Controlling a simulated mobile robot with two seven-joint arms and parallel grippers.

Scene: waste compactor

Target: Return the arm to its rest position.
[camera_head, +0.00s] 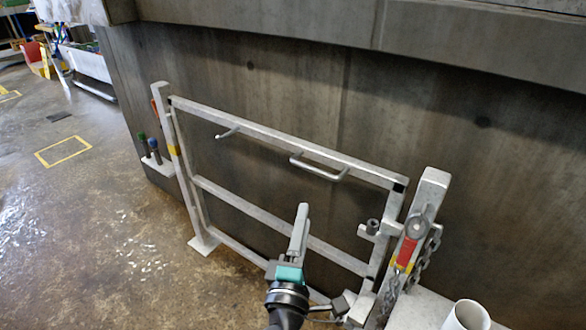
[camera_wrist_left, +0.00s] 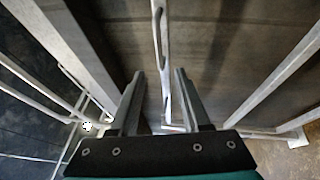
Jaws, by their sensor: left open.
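My left gripper (camera_head: 301,210) is at the lower middle of the head view, in front of the gate's lower half, below the pull handle. Its jaws are open and hold nothing. In the left wrist view, its two fingers (camera_wrist_left: 160,76) stand apart, with a pale metal bar (camera_wrist_left: 160,45) visible beyond and between them. The grey metal gate (camera_head: 270,127) stands closed against its right post. Its pull handle (camera_head: 318,172) is free of the gripper. Whether the gripper touches the lower rail cannot be told. My right gripper is not in view.
The right post (camera_head: 428,195) has a red and yellow marking and a hanging chain (camera_head: 430,245). A white tube (camera_head: 468,315) stands at bottom right. A dark metal wall (camera_head: 480,170) is behind the gate. Open wet floor (camera_head: 90,230) lies to the left.

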